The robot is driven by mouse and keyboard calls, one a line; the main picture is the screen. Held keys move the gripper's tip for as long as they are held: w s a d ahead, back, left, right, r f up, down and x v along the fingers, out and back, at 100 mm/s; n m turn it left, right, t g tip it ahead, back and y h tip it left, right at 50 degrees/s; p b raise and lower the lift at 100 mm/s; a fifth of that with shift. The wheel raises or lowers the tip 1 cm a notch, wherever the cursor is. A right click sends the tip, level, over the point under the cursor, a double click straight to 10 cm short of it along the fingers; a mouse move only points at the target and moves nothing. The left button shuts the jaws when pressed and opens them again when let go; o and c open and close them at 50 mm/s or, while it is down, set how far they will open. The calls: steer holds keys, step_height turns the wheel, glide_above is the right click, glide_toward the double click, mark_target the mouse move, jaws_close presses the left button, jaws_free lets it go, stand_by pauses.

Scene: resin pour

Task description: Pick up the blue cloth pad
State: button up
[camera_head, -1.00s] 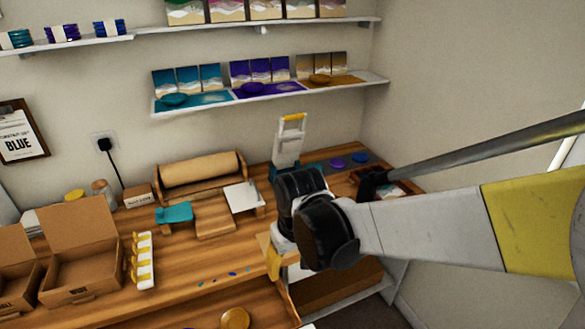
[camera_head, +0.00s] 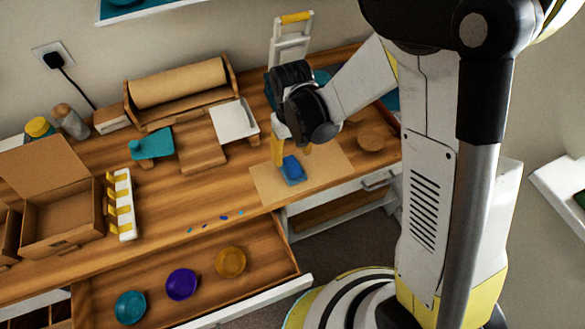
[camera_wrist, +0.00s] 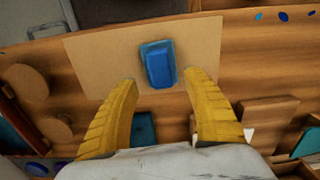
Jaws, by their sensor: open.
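The blue cloth pad (camera_head: 292,169) lies on a tan paper sheet (camera_head: 327,167) near the front edge of the wooden bench. In the wrist view the blue pad (camera_wrist: 159,66) is a raised blue block with a flat, darker blue edge around it. My gripper (camera_head: 291,156) is above the sheet, right over or just behind the pad. In the wrist view its two yellow fingers (camera_wrist: 159,86) are spread apart and empty, with the pad just beyond and between their tips. I cannot tell the height left between the tips and the pad.
An open drawer (camera_head: 290,262) with teal, purple and amber dishes juts out below the bench. Small blue and teal chips (camera_head: 222,218) lie left of the sheet. A teal scraper-like piece (camera_head: 152,144) and a paper roll (camera_head: 178,83) stand farther left.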

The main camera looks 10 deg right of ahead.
mark_target(292, 164)
steer(key=f+b, duration=0.2)
steer(key=f, duration=0.3)
steer(key=shift+s, duration=0.2)
jaws_close()
